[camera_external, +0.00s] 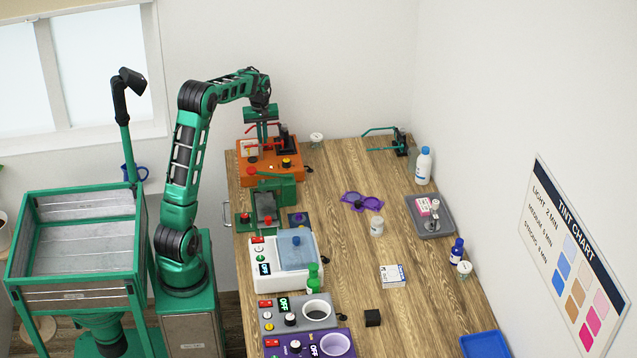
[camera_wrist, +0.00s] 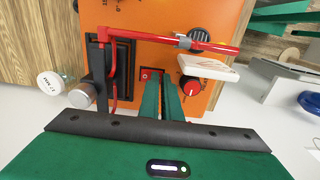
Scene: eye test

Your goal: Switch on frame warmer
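No label reading frame warmer is legible, so I cannot tell for certain which device it is. My gripper (camera_external: 262,138) is over the orange unit (camera_external: 270,174) at the table's far left. In the wrist view the orange unit (camera_wrist: 215,104) has a red rocker switch (camera_wrist: 148,73), a red knob (camera_wrist: 192,92), a black block (camera_wrist: 122,68) and a red bar (camera_wrist: 170,40). My two green fingers (camera_wrist: 161,82) lie close together and empty, their tips just by the switch. I cannot tell whether they touch it; its lower part is hidden.
A green device (camera_external: 280,190), a white unit with blue lid (camera_external: 275,283), a grey unit (camera_external: 270,321) and a purple unit (camera_external: 270,350) line the table's left edge; the white and grey ones show OFF.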

